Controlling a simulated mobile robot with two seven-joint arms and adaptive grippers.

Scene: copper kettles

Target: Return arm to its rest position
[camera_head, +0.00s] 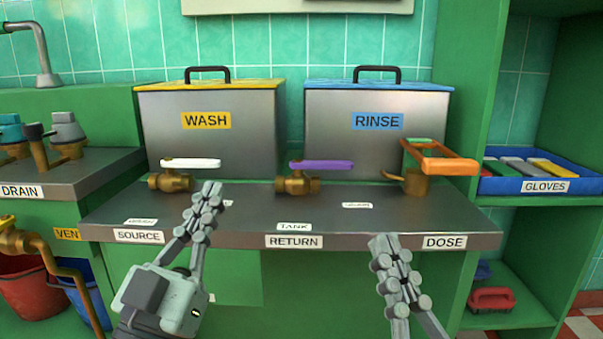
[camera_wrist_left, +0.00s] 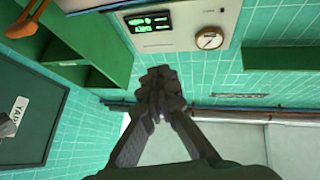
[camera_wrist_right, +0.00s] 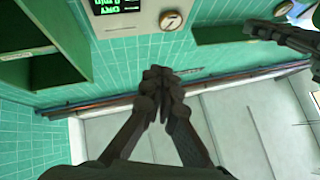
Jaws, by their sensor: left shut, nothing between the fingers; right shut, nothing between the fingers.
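My left gripper (camera_head: 212,192) is shut and empty in the head view, raised in front of the counter's front edge near the SOURCE label. It also shows shut in the left wrist view (camera_wrist_left: 158,75). My right gripper (camera_head: 381,243) is shut and empty in the head view, in front of the counter between the RETURN and DOSE labels. It shows shut in the right wrist view (camera_wrist_right: 157,75). Neither gripper appears to hold anything. The two grippers are well apart.
The counter (camera_head: 330,212) carries the WASH tank (camera_head: 208,145), the RINSE tank (camera_head: 377,138), a white-handled valve (camera_head: 190,164), a purple-handled valve (camera_head: 322,166) and an orange-handled one (camera_head: 449,166). A blue GLOVES tray (camera_head: 545,187) is on the right shelf. Red and blue buckets are at lower left.

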